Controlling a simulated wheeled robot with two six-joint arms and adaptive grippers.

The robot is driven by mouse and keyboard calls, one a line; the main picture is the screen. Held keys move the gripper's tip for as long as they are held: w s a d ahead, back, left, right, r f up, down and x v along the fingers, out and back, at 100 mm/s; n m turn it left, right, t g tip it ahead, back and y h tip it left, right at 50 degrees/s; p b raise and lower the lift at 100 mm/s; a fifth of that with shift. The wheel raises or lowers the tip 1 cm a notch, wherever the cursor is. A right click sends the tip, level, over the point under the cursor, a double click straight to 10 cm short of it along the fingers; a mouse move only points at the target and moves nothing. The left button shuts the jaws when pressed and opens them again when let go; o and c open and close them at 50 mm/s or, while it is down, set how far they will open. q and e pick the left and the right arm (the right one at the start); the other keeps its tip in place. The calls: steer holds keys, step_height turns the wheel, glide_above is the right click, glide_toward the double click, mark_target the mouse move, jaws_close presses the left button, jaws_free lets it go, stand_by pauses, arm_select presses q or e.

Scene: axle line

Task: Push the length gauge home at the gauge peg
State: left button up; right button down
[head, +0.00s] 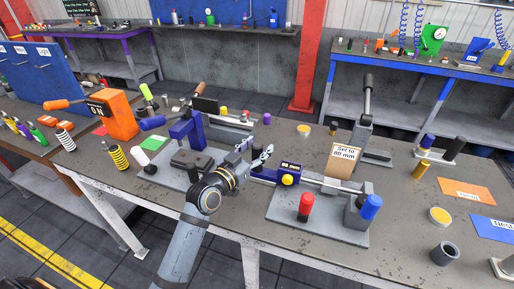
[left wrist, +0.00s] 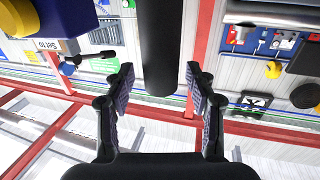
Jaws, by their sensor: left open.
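The length gauge appears to be the blue block (head: 264,175) with a yellow knob (head: 287,180) and a small display reading 80 mm. It sits on a grey base plate (head: 318,228), beside a card (head: 343,157) reading "Set to 80 mm". My left gripper (head: 256,152) is open, just left of the blue block. In the left wrist view, a dark cylinder (left wrist: 158,45) lies between or beyond the open fingers (left wrist: 158,78); contact cannot be told. A blue part with a yellow knob (left wrist: 20,17) shows there at top left. I cannot single out the gauge peg. My right gripper is not in view.
A lever press (head: 366,130) stands behind. A blue fixture (head: 187,133) is left of my gripper.

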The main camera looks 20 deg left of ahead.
arm_select(q)
steer(key=shift+f, duration=0.1)
steer(key=shift+s+a, duration=0.15)
steer(key=shift+s, duration=0.2)
steer(key=v, duration=0.6)
steer(key=shift+s, duration=0.4)
steer(key=shift+a, duration=0.1)
steer(key=shift+s, duration=0.1)
